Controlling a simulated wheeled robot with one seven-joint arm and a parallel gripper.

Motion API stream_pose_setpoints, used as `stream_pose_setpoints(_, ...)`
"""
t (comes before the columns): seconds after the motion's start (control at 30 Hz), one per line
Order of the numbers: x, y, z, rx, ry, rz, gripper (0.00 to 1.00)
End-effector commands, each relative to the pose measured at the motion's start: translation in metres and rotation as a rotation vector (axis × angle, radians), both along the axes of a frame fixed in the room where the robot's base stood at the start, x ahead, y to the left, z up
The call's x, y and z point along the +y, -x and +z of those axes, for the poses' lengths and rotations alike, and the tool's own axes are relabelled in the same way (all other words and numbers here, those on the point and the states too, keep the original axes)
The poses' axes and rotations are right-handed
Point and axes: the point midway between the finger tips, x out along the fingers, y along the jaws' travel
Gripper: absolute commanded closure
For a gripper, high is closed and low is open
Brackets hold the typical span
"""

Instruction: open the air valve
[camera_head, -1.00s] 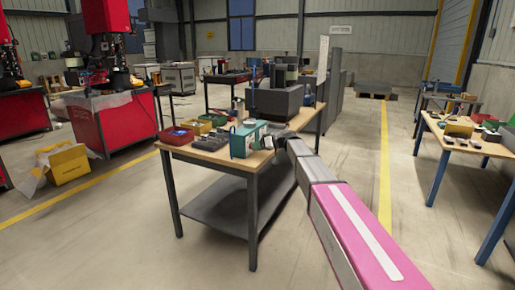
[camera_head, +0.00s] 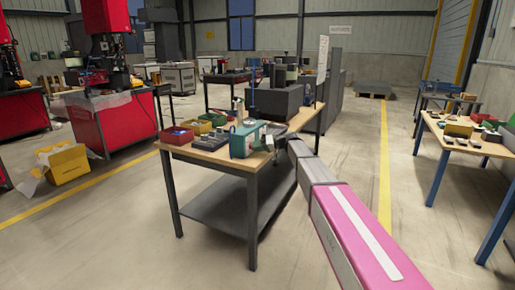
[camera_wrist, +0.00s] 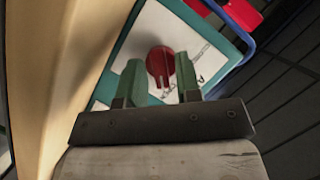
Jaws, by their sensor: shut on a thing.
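The air valve is a red round knob (camera_wrist: 161,60) on a white panel (camera_wrist: 145,32) of a teal unit (camera_wrist: 231,38) in the wrist view. The same teal unit (camera_head: 243,141) stands at the front right of the near wooden-topped table in the head view; the knob cannot be seen there. My gripper (camera_wrist: 160,78) has its two green fingers on either side of the knob and is shut on it. In the head view my gripper (camera_head: 276,142) is at the right side of the teal unit, small and partly hidden.
The near table (camera_head: 212,157) also holds green, yellow and red bins (camera_head: 177,135) at left and a large grey block (camera_head: 275,101) behind. A blue tube (camera_wrist: 238,55) runs beside the unit. Another table (camera_head: 470,142) stands right; the floor between is clear.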

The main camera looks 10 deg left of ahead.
Motion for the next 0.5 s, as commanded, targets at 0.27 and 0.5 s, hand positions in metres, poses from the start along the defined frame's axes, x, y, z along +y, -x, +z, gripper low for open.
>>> stream_pose_setpoints(0.27, 0.0022, -0.0007, -0.0001, 0.0, -0.001, 0.001, 0.6)
stream_pose_setpoints(0.5, -0.0032, 0.0, 0.0012, 0.0, 0.0, 0.0, 0.6)
